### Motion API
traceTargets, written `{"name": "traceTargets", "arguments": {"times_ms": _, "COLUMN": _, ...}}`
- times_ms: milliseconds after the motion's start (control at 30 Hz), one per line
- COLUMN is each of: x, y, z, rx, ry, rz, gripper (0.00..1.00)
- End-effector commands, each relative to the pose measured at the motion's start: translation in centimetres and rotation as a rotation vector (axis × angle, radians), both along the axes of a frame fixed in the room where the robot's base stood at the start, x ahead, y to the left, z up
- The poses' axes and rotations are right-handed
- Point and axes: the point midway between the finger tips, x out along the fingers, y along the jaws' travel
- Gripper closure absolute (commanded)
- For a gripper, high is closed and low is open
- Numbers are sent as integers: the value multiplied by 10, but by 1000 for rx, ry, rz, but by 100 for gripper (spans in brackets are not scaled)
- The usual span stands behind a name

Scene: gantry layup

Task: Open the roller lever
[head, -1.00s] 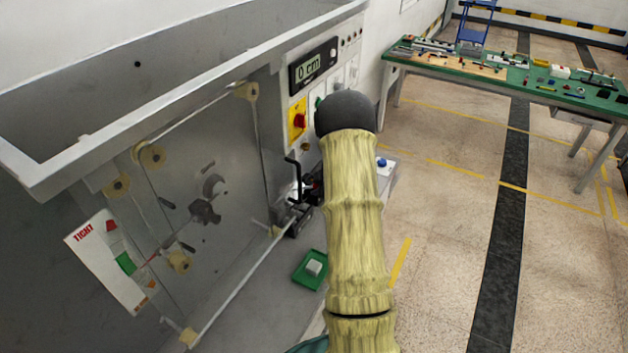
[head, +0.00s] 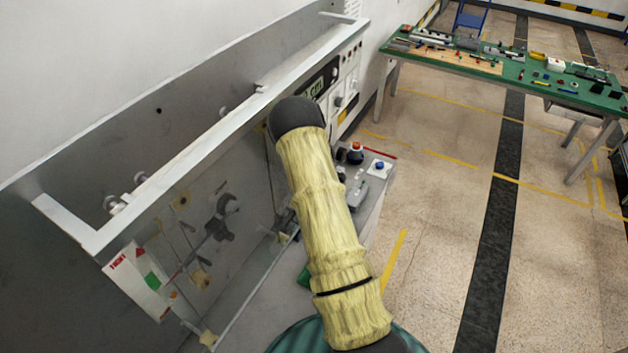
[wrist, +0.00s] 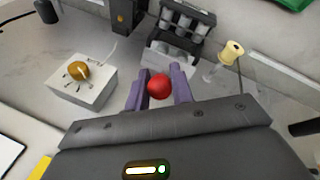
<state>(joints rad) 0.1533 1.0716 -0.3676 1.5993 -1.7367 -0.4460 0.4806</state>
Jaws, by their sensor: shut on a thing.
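In the wrist view my gripper (wrist: 160,92) has its two purple fingers on either side of a red ball knob (wrist: 159,86), and is shut on it. The knob looks like a lever's end, but its stem is hidden and I cannot tell how the lever stands. In the head view my yellow-sleeved arm covers the gripper and the knob. The roller machine (head: 235,255) with its pale rollers and glass front is to the left of my arm. Its white gauge card (head: 138,282) reads TIGHT and carries red and green patches.
A white box with an orange knob (wrist: 78,70) lies left of my gripper in the wrist view. A rack of grey cylinders (wrist: 182,25) and a yellow spool (wrist: 233,50) lie beyond. In the head view a green workbench (head: 510,68) stands far right; the floor between is clear.

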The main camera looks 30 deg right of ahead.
Motion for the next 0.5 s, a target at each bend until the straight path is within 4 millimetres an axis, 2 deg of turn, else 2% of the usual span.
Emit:
{"name": "traceTargets", "arguments": {"times_ms": 467, "x": 2, "y": 3, "z": 1, "rx": -8, "ry": 5, "rz": 5, "gripper": 100}}
{"name": "traceTargets", "arguments": {"times_ms": 500, "x": 2, "y": 3, "z": 1, "rx": -8, "ry": 5, "rz": 5, "gripper": 69}}
